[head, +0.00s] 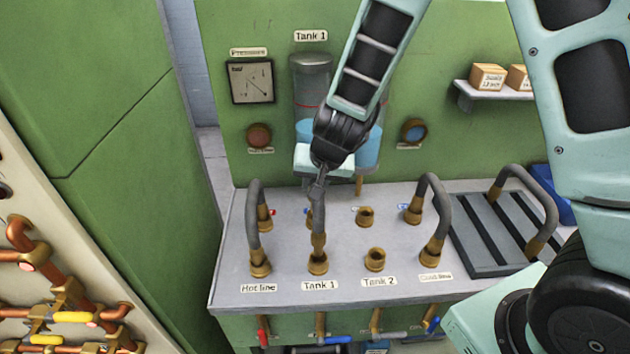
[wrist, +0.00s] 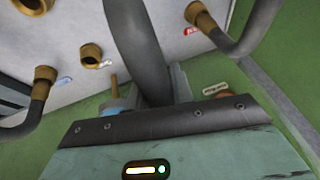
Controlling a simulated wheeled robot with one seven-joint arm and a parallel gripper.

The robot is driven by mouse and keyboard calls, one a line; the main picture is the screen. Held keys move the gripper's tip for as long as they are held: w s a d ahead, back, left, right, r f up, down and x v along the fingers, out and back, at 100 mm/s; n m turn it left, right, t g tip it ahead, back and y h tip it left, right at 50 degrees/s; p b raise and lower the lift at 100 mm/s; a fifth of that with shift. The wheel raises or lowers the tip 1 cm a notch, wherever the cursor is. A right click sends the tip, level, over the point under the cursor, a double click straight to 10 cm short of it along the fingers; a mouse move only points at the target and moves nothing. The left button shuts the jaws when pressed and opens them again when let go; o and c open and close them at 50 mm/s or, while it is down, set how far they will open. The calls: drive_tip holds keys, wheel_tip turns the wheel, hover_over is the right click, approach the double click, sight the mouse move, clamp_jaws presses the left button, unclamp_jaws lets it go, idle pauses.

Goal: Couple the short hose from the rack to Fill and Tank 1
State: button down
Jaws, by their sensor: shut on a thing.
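My gripper (head: 318,178) is shut on the top of a short grey hose (head: 319,217) with brass ends, above the bench. In the head view its near end hangs down at the brass port labelled Tank 1 (head: 318,263); I cannot tell whether it is seated. Its far end is mostly hidden behind the near leg, close to a rear port. In the wrist view the hose (wrist: 140,45) runs into my jaws (wrist: 165,95). No Fill label is readable.
Arched hoses stand at Hot line (head: 254,220) on the left and the cold line (head: 438,215) on the right. Open ports stand at Tank 2 (head: 375,260) and behind it (head: 365,216). A slatted rack (head: 480,235) holds another hose (head: 530,200). The Tank 1 cylinder (head: 308,85) stands behind.

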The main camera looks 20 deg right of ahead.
drive_tip(key=shift+f+b, duration=1.95)
drive_tip(key=shift+f, duration=0.15)
idle(0.3)
drive_tip(key=c, duration=1.1)
unclamp_jaws()
drive_tip(key=p+v, duration=1)
drive_tip(key=v, duration=0.7)
drive_tip(key=shift+r, duration=0.2)
drive_tip(key=s+a+f+n+g+y+b, duration=0.3)
drive_tip(key=s+a+f+n+b, duration=0.35)
drive_tip(key=s+a+b, duration=0.35)
drive_tip(key=shift+s+d+f+n+g+h+b, duration=0.35)
drive_tip(key=shift+s+d+f+n+h+b, duration=0.45)
drive_tip(key=shift+s, duration=0.9)
drive_tip(key=shift+s+d+f+n+g+h+b, duration=0.25)
drive_tip(key=shift+s+f+n+b, duration=0.3)
drive_tip(key=shift+s+n+b, duration=0.85)
drive_tip(key=shift+s+d+f+n+g+h+b, duration=0.45)
drive_tip(key=shift+s+f+b, duration=0.35)
drive_tip(key=shift+s, duration=1.2)
